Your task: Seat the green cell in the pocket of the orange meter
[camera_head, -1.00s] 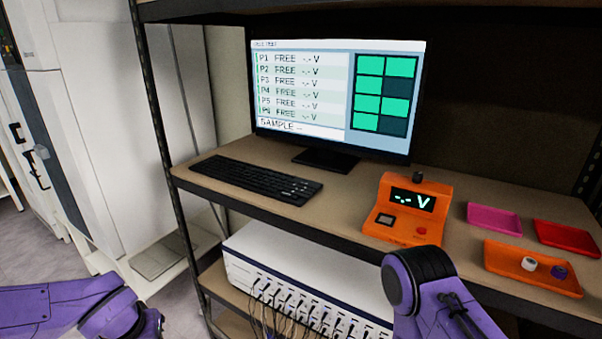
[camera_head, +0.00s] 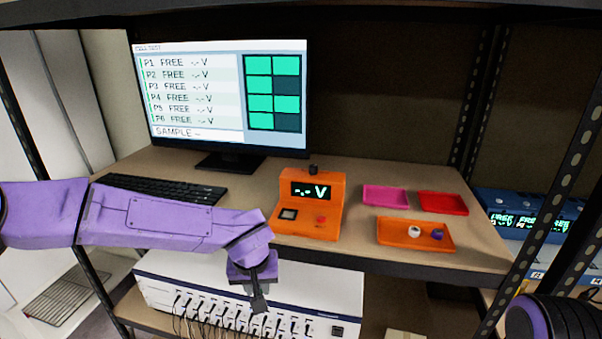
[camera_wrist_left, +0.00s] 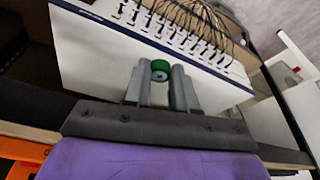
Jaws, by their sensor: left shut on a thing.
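The orange meter (camera_head: 322,184) stands on the shelf, with a display reading "-.- V", a dark square pocket (camera_head: 288,214) on its front left and a red button. My left gripper (camera_head: 258,298) hangs in front of the shelf edge, to the lower left of the meter and apart from it. In the left wrist view the left gripper (camera_wrist_left: 160,80) is shut on the green cell (camera_wrist_left: 160,68), held between its fingertips. The green cell cannot be made out in the head view. Of my right arm only a dark and purple part shows at the lower right; its gripper is out of view.
An orange tray (camera_head: 390,241) holds a white cell (camera_head: 414,231) and a purple cell (camera_head: 438,234). Pink (camera_head: 385,187) and red (camera_head: 461,194) trays lie behind it. A monitor (camera_head: 222,151) and keyboard (camera_head: 165,187) stand left. A white cabled unit (camera_head: 300,283) sits below.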

